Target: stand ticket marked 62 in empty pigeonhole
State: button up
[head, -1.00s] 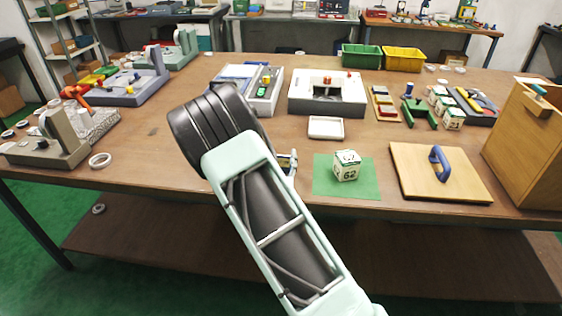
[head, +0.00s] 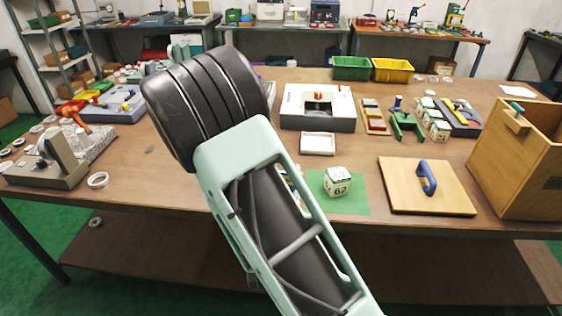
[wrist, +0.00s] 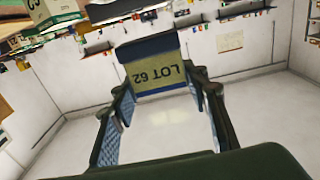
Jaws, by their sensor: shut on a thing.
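The ticket (wrist: 156,75) is a yellowish card with a dark blue band, marked LOT 62. It is in the wrist view, its lettering upside down there. My gripper (wrist: 160,88) is shut on it, with a finger at each side edge. In the head view my arm hides the gripper and ticket. A white cube marked 62 (head: 338,182) sits on a green mat (head: 357,204). No empty pigeonhole can be made out in either view.
A wooden box (head: 500,165) stands at the right table edge, beside a board with a blue handle (head: 400,190). A white tray (head: 318,143) and a grey-white fixture (head: 342,110) lie behind the mat. Green (head: 351,69) and yellow (head: 392,71) bins stand at the back.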

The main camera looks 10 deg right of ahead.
jog(key=shift+s+r+p, duration=0.5)
jog(key=shift+s+p, duration=0.35)
jog(key=shift+p, duration=1.55)
